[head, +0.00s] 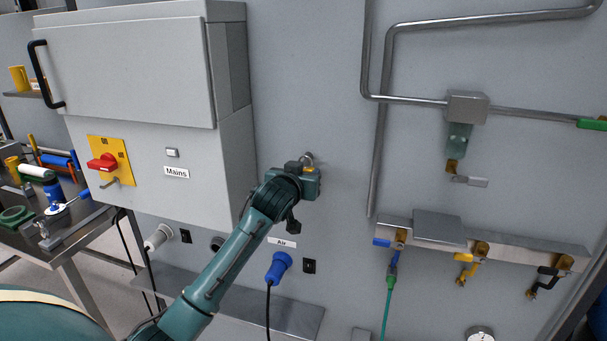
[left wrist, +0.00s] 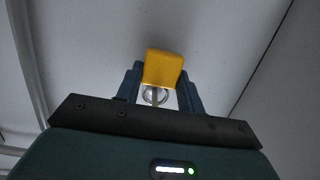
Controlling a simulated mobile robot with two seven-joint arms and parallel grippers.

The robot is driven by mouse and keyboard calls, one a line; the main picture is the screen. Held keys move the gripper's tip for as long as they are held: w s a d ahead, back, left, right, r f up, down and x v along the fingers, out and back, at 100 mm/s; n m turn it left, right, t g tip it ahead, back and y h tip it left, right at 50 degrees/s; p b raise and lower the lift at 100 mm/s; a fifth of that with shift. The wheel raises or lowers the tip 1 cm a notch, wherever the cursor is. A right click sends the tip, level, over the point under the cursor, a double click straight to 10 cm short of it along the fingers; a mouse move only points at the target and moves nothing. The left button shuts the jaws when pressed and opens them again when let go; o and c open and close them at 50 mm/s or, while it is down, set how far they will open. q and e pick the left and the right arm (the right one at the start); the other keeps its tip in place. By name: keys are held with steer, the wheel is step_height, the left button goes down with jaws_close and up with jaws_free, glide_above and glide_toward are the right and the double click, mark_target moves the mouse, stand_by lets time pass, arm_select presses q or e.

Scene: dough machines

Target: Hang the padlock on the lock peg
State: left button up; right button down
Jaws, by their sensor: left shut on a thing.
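The yellow padlock (left wrist: 163,67) is between the two dark fingers of my left gripper (left wrist: 160,88) in the left wrist view. In the head view, my left gripper (head: 303,176) is up against the grey wall panel, right of the Mains cabinet, and only a small bit of yellow (head: 309,169) shows. A round metal piece (head: 308,157), which looks like the lock peg, shows just above the gripper. A round shiny piece (left wrist: 155,96) shows below the padlock's body. The shackle is mostly hidden, and I cannot tell whether it is around the peg. My right gripper is not in view.
The Mains cabinet (head: 130,75) with a red switch (head: 103,163) stands out from the wall at left. A blue plug (head: 279,266) is below the gripper. Pipes (head: 385,120) and a valve manifold (head: 480,243) are on the right. The wall above the gripper is clear.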

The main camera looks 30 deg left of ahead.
arm_select(q)
steer(key=o, duration=1.1)
steer(key=shift+s, duration=0.25)
steer(key=shift+v, duration=1.9)
steer(key=shift+s+d+r, duration=0.1)
steer(key=shift+s, duration=0.05)
steer(key=b+v, duration=0.1)
steer(key=v, duration=1.2)
steer(key=shift+b, duration=0.3)
steer(key=shift+d, duration=0.1)
